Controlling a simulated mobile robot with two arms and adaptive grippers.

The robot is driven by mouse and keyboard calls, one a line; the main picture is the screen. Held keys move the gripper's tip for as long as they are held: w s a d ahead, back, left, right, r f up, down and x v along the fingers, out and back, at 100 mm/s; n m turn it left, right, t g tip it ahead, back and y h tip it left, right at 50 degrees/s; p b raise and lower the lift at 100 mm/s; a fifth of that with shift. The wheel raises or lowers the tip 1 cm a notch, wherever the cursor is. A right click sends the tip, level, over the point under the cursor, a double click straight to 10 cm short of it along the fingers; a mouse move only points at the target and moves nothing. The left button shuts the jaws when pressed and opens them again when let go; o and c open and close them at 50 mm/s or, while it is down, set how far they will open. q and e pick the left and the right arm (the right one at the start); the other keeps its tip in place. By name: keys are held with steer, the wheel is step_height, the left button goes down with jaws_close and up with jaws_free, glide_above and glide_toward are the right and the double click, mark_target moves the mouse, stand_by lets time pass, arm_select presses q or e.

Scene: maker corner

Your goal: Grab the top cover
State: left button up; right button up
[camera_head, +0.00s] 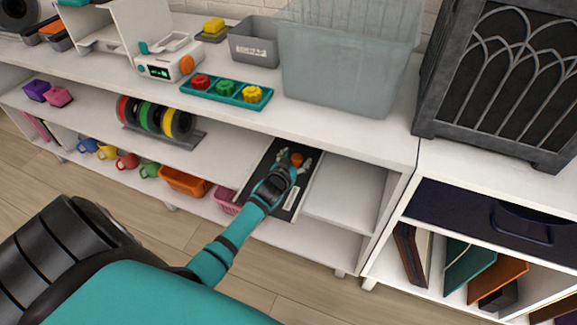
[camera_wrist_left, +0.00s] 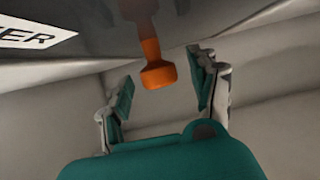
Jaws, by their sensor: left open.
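The top cover (camera_head: 262,163) is a dark flat panel with a white label and an orange knob (camera_head: 296,160), on the shelf level under the white top. In the left wrist view the gripper (camera_wrist_left: 163,90) shows gaps between both fingers and the knob. My forearm and hand hide part of the cover. My right gripper is not in view.
Above stand a clear bin (camera_head: 345,75), a teal tray (camera_head: 228,97) with three colored knobs, and a grey box (camera_head: 254,48). Colored spools (camera_head: 160,115) stand left on the shelf. An orange basket (camera_head: 184,182) sits below. Shelf space right of the cover is clear.

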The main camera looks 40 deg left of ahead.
arm_select(q)
jaws_close()
stand_by(0.4)
steer(key=shift+r, duration=0.2)
